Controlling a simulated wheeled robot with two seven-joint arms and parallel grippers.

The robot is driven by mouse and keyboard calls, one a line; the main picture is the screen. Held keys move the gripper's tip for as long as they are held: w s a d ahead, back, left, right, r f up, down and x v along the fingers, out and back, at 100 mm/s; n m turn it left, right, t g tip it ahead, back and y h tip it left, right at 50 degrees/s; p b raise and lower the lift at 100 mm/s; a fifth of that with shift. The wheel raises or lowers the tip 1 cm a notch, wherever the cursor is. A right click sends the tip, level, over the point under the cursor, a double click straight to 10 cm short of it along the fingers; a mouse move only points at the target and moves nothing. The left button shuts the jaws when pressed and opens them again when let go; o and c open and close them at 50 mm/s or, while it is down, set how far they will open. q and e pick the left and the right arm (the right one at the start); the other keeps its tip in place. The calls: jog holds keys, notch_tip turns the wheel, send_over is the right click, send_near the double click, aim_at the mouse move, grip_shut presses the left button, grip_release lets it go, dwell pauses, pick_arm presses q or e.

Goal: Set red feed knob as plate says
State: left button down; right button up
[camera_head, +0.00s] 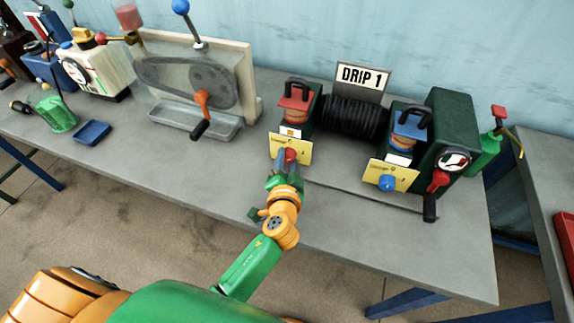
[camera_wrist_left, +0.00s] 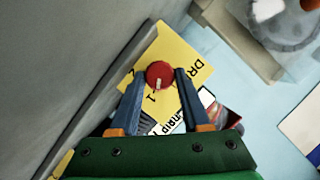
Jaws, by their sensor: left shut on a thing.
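The red feed knob (camera_head: 290,155) is on the front of the left green post of the machine, in front of a yellow plate (camera_head: 304,147). My left gripper (camera_head: 287,162) reaches it from the front and is shut on it. In the left wrist view the fingers stand on either side of the round red knob (camera_wrist_left: 160,74), which bears a short pale mark. The yellow plate (camera_wrist_left: 188,48) behind it has black print, partly hidden by the knob and fingers. My right gripper is not in view.
A blue knob (camera_head: 387,183) on another yellow plate is to the right. The bench front (camera_head: 235,185) is bare.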

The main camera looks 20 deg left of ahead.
pick_arm(q)
jog(key=shift+d+f+m+t+y+b, duration=0.15)
jog(key=shift+m+t+y+b, duration=0.25)
jog(key=shift+m+b, duration=0.55)
jog(key=shift+c, duration=1.9)
grip_release()
